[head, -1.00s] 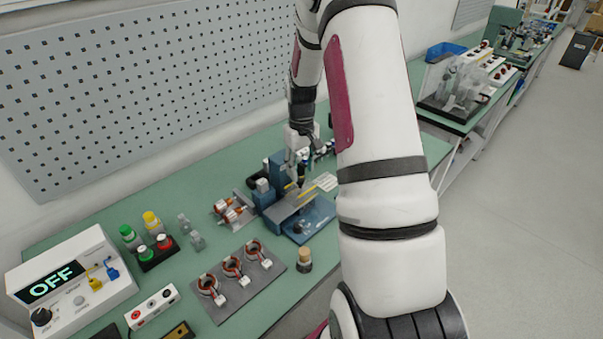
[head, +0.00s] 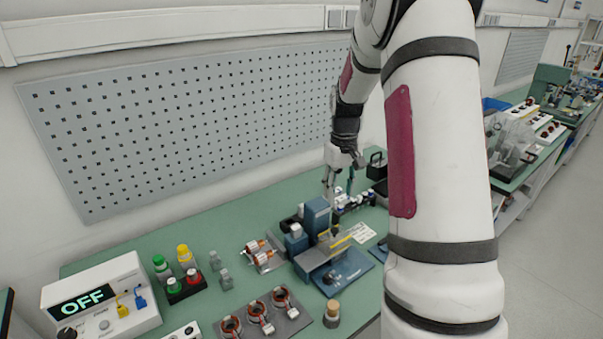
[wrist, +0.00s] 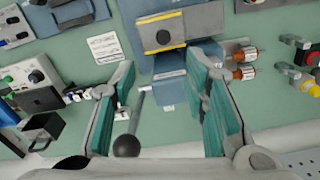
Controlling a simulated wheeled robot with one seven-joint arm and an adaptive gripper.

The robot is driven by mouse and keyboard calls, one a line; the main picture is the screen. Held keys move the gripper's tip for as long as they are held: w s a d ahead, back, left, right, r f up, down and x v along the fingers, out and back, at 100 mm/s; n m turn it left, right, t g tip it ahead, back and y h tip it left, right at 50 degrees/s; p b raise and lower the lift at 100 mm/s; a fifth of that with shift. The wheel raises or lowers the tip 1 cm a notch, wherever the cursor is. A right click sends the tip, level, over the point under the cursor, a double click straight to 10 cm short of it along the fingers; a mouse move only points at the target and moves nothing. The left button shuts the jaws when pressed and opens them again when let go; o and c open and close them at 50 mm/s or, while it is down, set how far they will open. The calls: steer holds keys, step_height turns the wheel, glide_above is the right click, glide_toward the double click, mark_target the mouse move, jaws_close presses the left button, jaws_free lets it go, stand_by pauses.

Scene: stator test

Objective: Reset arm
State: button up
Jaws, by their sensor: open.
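My gripper (head: 340,178) is raised above the back of the green workbench, behind the blue test fixture (head: 350,270). In the wrist view my gripper (wrist: 168,95) has its two teal-padded fingers spread wide, with nothing held between them. The blue fixture (wrist: 172,60) with its grey plate and yellow strip lies beyond the fingertips, and a lever with a dark ball knob (wrist: 127,146) shows between the fingers. My white arm covers the right middle of the head view and hides part of the bench.
Copper-wound parts (head: 262,252) lie left of the fixture, and several stators sit on a grey plate (head: 292,322) in front. A perforated panel (head: 190,130) stands behind.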

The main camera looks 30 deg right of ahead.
steer(key=s+a+r+t, duration=0.1)
steer(key=s+a+r, duration=0.1)
steer(key=a+r, duration=0.3)
steer(key=s+a+r+n+t, duration=0.1)
steer(key=s+a+r, duration=0.1)
steer(key=a+r, duration=0.35)
steer(key=s+a+r+t, duration=0.1)
steer(key=s+a+r, duration=0.2)
steer(key=a+r, duration=0.2)
steer(key=s+a+r+n+t, duration=0.1)
steer(key=s+a+r+t, duration=0.1)
steer(key=s+a, duration=0.9)
steer(key=s+r, duration=0.1)
steer(key=s, duration=0.2)
steer(key=shift+s+a+r+t, duration=0.3)
steer(key=shift+d, duration=0.1)
